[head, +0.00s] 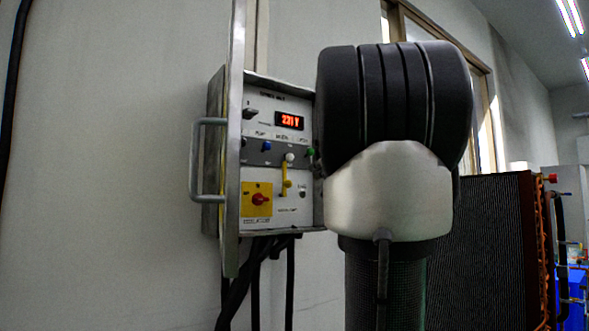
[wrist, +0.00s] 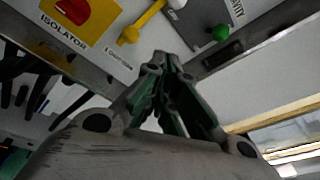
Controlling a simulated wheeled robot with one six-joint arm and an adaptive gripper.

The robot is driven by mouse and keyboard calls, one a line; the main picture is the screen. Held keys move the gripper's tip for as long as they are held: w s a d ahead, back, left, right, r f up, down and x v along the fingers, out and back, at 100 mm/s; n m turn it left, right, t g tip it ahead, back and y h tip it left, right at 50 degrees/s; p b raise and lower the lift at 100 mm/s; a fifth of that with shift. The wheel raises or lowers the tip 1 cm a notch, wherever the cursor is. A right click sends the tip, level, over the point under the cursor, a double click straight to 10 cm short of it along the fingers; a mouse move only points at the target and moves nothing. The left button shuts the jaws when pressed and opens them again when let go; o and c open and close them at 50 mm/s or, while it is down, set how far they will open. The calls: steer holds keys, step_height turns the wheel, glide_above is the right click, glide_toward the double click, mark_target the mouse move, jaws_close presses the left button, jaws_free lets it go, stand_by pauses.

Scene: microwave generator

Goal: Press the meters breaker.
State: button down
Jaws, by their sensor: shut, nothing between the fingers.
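The control panel (head: 275,213) is in a grey wall box in the head view. It has a lit red display reading 231 V (head: 289,121), a dark switch (head: 250,113) at upper left and a small light switch (head: 303,190) at lower right. I cannot read which one is labelled meters. A yellow lever (head: 285,180) and a red isolator knob (head: 261,199) on a yellow plate also show. My gripper (wrist: 168,62) is shut and empty in the wrist view, its tips close to the panel between the yellow lever (wrist: 140,22) and a green knob (wrist: 220,32). Contact cannot be told. My arm hides the gripper in the head view.
The box's open metal door (head: 235,130) with a handle (head: 196,160) stands left of the panel. Black cables (head: 257,285) hang below it. A dark finned radiator (head: 485,250) is at right.

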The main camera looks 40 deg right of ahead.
mark_target(288, 157)
steer(key=shift+w, duration=0.1)
steer(key=x, duration=1)
steer(key=r, duration=0.1)
steer(key=a+r, duration=0.2)
steer(key=shift+s+a, duration=0.1)
steer(key=shift+s, duration=0.15)
